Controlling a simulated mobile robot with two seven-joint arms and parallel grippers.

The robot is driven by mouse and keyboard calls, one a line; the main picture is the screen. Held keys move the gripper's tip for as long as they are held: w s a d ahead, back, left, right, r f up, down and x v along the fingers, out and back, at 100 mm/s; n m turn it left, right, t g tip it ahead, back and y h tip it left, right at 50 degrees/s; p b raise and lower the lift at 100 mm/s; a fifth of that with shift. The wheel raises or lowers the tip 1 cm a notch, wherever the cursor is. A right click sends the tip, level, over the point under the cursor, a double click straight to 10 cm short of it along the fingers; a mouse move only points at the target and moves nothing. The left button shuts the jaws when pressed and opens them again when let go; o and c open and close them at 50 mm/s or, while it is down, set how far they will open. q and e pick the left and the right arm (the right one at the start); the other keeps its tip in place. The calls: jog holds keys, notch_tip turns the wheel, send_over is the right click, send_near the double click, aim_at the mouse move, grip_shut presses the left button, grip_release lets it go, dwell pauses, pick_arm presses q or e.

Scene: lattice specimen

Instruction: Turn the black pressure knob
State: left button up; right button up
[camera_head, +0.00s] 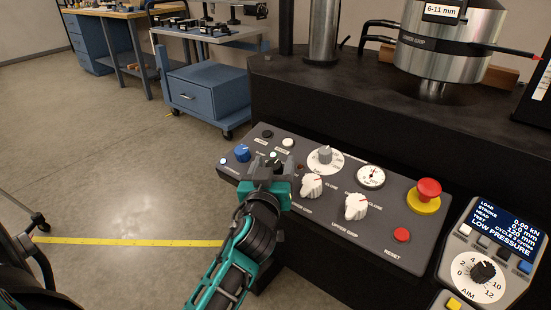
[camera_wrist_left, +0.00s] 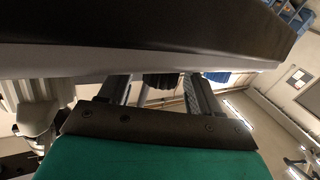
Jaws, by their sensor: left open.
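My left gripper (camera_head: 267,164) is over the left part of the grey control panel, pointing at its face. In the left wrist view the two fingers are open, and a dark ribbed knob (camera_wrist_left: 158,82), which looks like the black pressure knob, shows between them. I cannot tell whether the fingers touch it. In the head view my gripper hides that knob. My right gripper is not in view.
The panel (camera_head: 335,225) also carries white knobs (camera_head: 356,206), a gauge (camera_head: 370,176), a red emergency stop (camera_head: 428,190) and a red reset button (camera_head: 402,235). A pendant (camera_head: 502,240) with a black aim knob is at right. Open floor lies left; a blue cart (camera_head: 208,92) stands behind.

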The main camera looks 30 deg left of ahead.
pick_arm(q)
jog(key=shift+w+a, duration=0.1)
jog(key=shift+w, duration=0.15)
jog(key=shift+c, duration=0.4)
